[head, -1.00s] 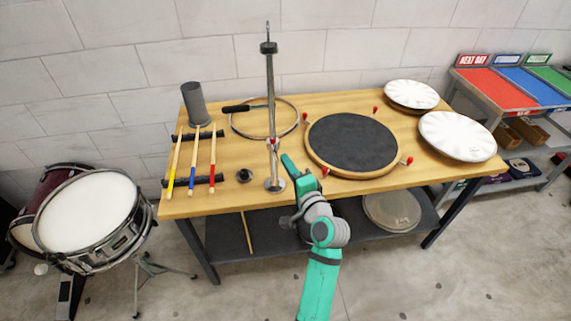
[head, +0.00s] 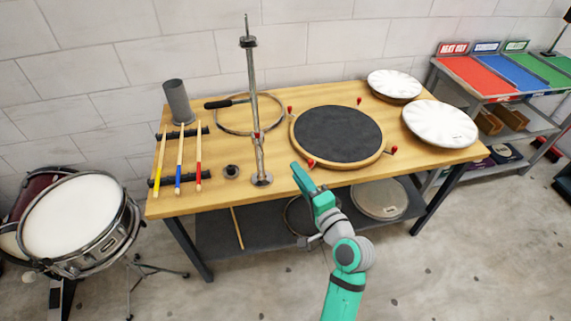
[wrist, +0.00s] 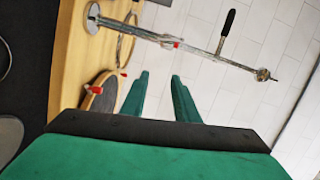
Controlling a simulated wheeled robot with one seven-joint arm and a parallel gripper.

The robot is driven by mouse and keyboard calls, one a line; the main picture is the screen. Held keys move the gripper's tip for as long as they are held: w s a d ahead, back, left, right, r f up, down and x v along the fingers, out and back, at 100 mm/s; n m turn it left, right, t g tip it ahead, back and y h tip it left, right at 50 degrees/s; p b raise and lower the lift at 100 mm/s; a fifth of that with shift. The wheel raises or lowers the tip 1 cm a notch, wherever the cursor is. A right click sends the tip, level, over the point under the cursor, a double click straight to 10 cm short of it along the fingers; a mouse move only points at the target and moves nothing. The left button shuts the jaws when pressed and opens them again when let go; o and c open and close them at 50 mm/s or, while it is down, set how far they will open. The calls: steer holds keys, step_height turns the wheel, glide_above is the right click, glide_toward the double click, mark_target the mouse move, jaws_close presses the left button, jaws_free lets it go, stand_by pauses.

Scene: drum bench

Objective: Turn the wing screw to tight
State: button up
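A tall chrome stand (head: 252,95) rises from a round base near the table's front edge. A small red wing-like part (head: 256,136) sits low on its post and also shows in the wrist view (wrist: 172,44). I cannot tell which red part is the task's wing screw, or how tight any is. My gripper (head: 298,168) is right of the stand, near the pad's front-left rim. In the wrist view its fingers (wrist: 160,82) are apart with nothing between them.
Drumsticks (head: 180,160) on a black rack and a grey cup (head: 178,102) stand left on the wooden table (head: 225,195). A hoop (head: 222,125) lies behind the stand. Two white drumheads (head: 439,123) lie right. A drum (head: 72,217) stands left of the table.

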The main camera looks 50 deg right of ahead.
steer(key=w+a+f+n+g+h, duration=0.1)
steer(key=w+a+n+g+h, duration=0.1)
steer(key=n, duration=0.4)
steer(key=n+h, duration=0.2)
steer(key=n, duration=0.8)
glide_toward(260, 150)
steer(key=x, duration=0.9)
jaws_close()
